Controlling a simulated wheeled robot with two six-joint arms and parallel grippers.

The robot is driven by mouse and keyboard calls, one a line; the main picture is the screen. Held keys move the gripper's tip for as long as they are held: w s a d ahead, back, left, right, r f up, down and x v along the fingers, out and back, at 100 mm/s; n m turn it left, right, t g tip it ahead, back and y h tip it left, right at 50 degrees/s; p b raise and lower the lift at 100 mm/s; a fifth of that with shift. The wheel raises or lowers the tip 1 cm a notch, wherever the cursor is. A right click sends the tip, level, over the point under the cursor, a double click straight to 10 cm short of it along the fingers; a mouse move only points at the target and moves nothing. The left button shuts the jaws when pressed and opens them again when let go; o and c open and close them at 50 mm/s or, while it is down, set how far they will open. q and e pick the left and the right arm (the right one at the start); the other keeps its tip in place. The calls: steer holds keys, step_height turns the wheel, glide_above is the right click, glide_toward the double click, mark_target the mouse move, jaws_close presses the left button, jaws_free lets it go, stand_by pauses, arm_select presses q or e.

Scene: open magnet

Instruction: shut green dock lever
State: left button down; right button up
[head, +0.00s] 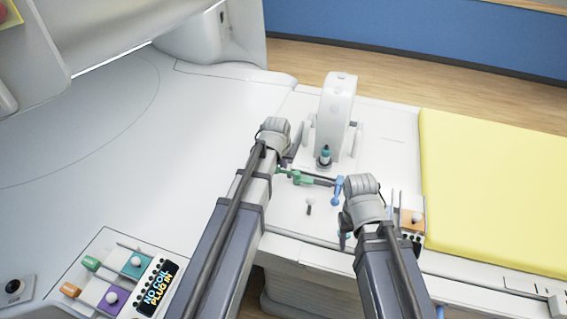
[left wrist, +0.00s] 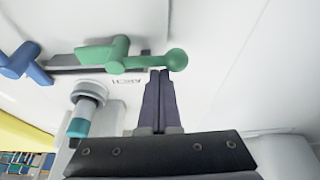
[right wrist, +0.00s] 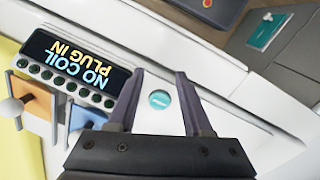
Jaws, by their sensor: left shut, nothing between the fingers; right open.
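The green dock lever (head: 299,178) sits on the white table below the upright white housing. In the left wrist view the green lever (left wrist: 118,52) has a thick hub and a rod ending in a round knob. My left gripper (left wrist: 159,72) is shut and empty, its tips right by the rod near the knob; I cannot tell whether they touch. In the head view my left gripper (head: 291,157) is partly hidden by its own wrist. My right gripper (right wrist: 160,75) is open and empty, above a white surface with a round teal button (right wrist: 160,100).
A blue lever (head: 337,190) stands right of the green one. A teal-topped plug (head: 325,154) stands behind them, also seen in the left wrist view (left wrist: 79,118). A display panel (right wrist: 75,62) is near my right gripper. A yellow mat (head: 490,185) lies at right.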

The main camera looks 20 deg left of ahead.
arm_select(q)
steer(key=shift+s+n, duration=0.15)
steer(key=shift+n, duration=0.15)
steer(key=s+n, duration=0.1)
steer(key=n, duration=0.1)
steer(key=s+n+y, duration=0.1)
steer(key=n, duration=0.1)
steer(key=shift+y, duration=0.3)
steer(key=n, duration=0.1)
steer(key=s+n+g, duration=0.1)
steer(key=n, duration=0.1)
steer(key=d+n+y, duration=0.1)
steer(key=shift+s+n, duration=0.35)
steer(key=shift+n, duration=0.05)
steer(key=n, duration=0.1)
steer(key=s+d+n+g, duration=0.1)
steer(key=n, duration=0.1)
steer(key=n+g+y, duration=0.1)
steer(key=n, duration=0.1)
steer(key=shift+s+d, duration=0.25)
steer(key=shift+d, duration=0.05)
steer(key=shift+s+d, duration=0.1)
steer(key=shift+s, duration=0.1)
steer(key=shift+s+d, duration=0.1)
steer(key=shift+d, duration=0.45)
